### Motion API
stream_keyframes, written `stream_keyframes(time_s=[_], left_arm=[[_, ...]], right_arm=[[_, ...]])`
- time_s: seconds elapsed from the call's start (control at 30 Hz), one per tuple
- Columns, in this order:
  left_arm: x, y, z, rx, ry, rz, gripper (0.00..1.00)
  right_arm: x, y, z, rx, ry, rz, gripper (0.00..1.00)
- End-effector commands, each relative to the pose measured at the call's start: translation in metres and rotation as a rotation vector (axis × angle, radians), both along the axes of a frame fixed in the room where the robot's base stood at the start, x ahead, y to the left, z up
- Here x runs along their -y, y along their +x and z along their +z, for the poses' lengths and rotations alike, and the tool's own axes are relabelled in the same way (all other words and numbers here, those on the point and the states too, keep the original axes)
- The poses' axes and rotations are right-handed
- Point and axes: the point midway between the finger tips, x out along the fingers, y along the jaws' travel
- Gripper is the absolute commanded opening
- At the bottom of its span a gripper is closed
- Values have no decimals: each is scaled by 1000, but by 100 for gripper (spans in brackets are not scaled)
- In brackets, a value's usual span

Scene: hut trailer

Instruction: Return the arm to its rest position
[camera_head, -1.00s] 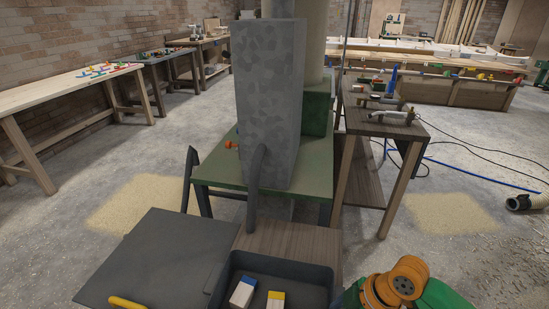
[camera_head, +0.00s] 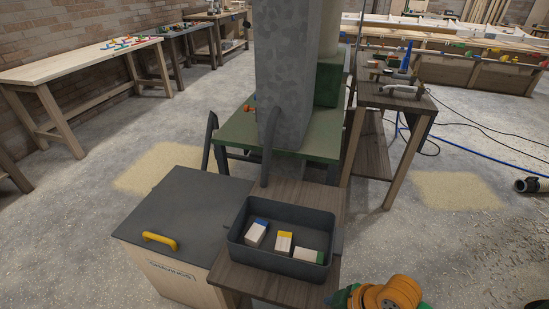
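Neither of my grippers shows in the head view. An orange and green rounded part (camera_head: 388,294) is cut off by the bottom edge, right of centre; it looks like part of my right arm, but I cannot be sure. No gripper fingers are visible on it. My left arm is out of view.
A dark tray (camera_head: 238,238) holding a few small blocks stands on a brown wooden surface (camera_head: 225,275). Left of it is a wooden box with a dark lid (camera_head: 190,205) and yellow handle. A grey column (camera_head: 285,80) rises behind.

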Motion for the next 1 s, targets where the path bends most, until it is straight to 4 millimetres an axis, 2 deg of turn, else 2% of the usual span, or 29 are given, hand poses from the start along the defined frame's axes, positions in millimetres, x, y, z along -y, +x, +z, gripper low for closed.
stream_keyframes(time_s=[0.1, 0.27, 0.37, 0.57, 0.8, 1.0], left_arm=[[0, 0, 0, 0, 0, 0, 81], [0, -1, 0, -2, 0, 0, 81], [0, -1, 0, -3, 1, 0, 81], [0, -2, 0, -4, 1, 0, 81], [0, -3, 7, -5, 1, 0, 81], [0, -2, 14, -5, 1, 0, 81]], right_arm=[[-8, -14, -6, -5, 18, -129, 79], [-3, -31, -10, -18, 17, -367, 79], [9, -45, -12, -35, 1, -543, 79], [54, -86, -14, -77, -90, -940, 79], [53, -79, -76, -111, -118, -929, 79], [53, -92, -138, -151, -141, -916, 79]])
